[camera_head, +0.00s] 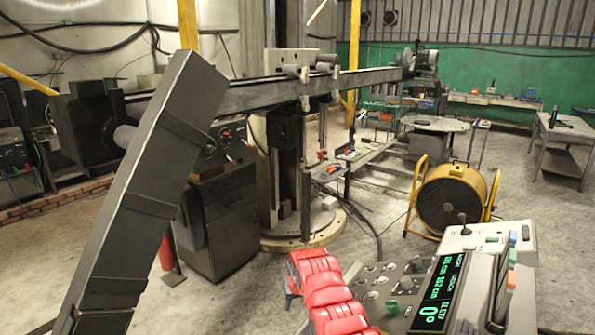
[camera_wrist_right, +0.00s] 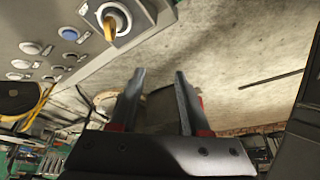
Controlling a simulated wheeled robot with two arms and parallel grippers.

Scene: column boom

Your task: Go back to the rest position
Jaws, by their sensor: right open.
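My right arm, red and segmented, comes in from the bottom of the head view. My right gripper (camera_head: 292,284) is at its far end, just left of the control console (camera_head: 395,282), and shows only as a small dark edge. In the right wrist view, the two fingers of my right gripper (camera_wrist_right: 159,74) are apart with nothing between them. A yellow rotary knob (camera_wrist_right: 117,22) on a grey panel lies above and left of the fingertips, apart from them. My left gripper is not in view.
A dark boxy beam (camera_head: 150,190) slants across the left foreground. A long horizontal boom (camera_head: 300,88) crosses behind it on a column. A yellow drum fan (camera_head: 448,197) stands beyond the console.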

